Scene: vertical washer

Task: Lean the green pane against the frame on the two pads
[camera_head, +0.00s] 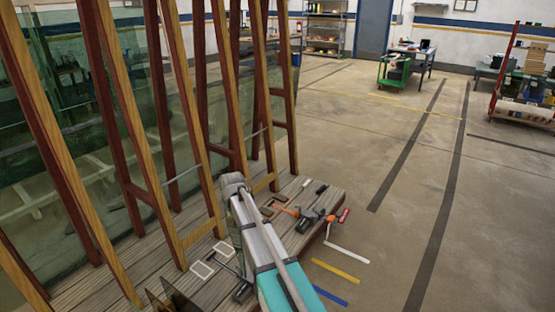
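Large green-tinted glass panes (60,170) stand in and behind a row of wooden A-frames (183,130) at the left. I cannot tell which of them is the task's green pane. I cannot tell which pair is the two pads. Part of my arm rises from the bottom centre and hides some of the deck.
Tools, including an orange-handled one (286,211) and a dark hammer-like one (243,292), lie on the deck. Dark angular pieces (180,300) show at the bottom edge.

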